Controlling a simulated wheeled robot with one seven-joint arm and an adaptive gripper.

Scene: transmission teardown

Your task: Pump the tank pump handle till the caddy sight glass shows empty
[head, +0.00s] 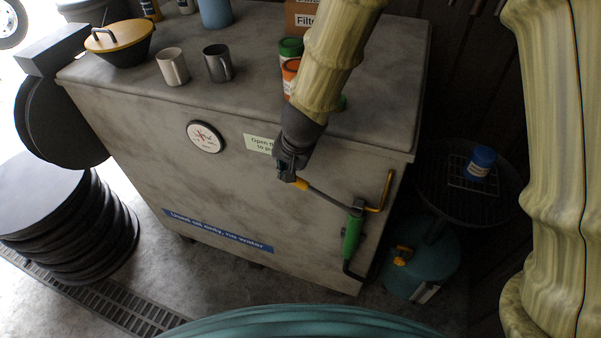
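The grey tank (180,150) stands in the middle of the head view. The green hand pump (352,235) is mounted at the right end of its front. The pump handle (325,196) is a dark rod running up and left from the pump to an orange grip. My gripper (288,174) points down at the grip's end, and its dark fingers cover part of the orange; it appears closed around it.
A round gauge (205,137) and a partly hidden label (260,144) are on the tank front. Mugs (173,66), a yellow-lidded bowl (119,40) and cans (290,50) stand on top. A yellow bent pipe (382,192) rises beside the pump. Dark discs (62,225) are stacked at left.

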